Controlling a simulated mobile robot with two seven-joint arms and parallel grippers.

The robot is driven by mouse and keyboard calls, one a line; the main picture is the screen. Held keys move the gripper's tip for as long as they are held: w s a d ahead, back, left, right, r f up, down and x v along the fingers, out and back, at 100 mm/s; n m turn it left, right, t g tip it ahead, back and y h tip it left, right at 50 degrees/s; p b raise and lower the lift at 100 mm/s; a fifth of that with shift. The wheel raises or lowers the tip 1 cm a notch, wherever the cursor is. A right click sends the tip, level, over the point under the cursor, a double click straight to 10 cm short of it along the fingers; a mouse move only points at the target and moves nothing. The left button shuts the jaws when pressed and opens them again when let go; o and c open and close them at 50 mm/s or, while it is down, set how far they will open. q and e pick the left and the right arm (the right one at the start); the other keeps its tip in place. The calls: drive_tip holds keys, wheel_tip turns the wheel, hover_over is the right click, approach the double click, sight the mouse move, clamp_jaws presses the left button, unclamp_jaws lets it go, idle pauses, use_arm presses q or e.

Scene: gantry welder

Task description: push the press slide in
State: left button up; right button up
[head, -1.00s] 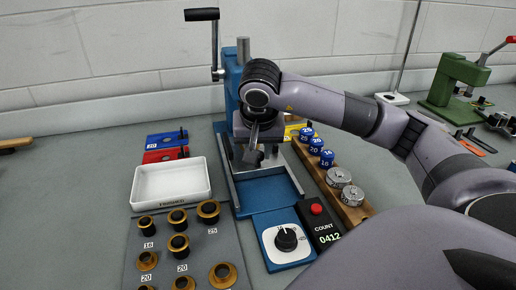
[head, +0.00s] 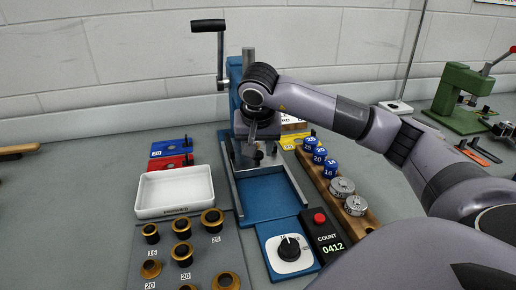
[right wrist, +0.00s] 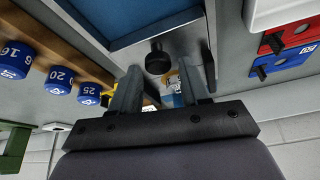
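The blue press (head: 235,100), with a black-gripped crank on top, stands at the back middle. Its bed (head: 268,198) lies between two metal rails, and the bare blue front part shows. The grey press slide (right wrist: 142,45) lies at the back of the bed and carries a black knob (right wrist: 158,58). My right gripper (head: 257,152) is low over the back of the bed and hides much of the slide in the head view. In the right wrist view its fingers (right wrist: 160,78) are apart, with the knob just beyond and between the tips. I cannot tell whether they touch. My left gripper is out of view.
A white tray (head: 143,208) and a grey board (head: 222,255) with brass rings are left of the press. A dial box (head: 281,263), a counter (head: 330,248) and a wooden rack (head: 356,224) with blue and silver weights are in front and right.

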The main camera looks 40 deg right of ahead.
drive_tip(key=shift+o, duration=0.3)
drive_tip(key=shift+f, duration=0.1)
drive_tip(key=shift+a, duration=0.1)
drive_tip(key=v, duration=0.7)
drive_tip(key=shift+s, duration=0.15)
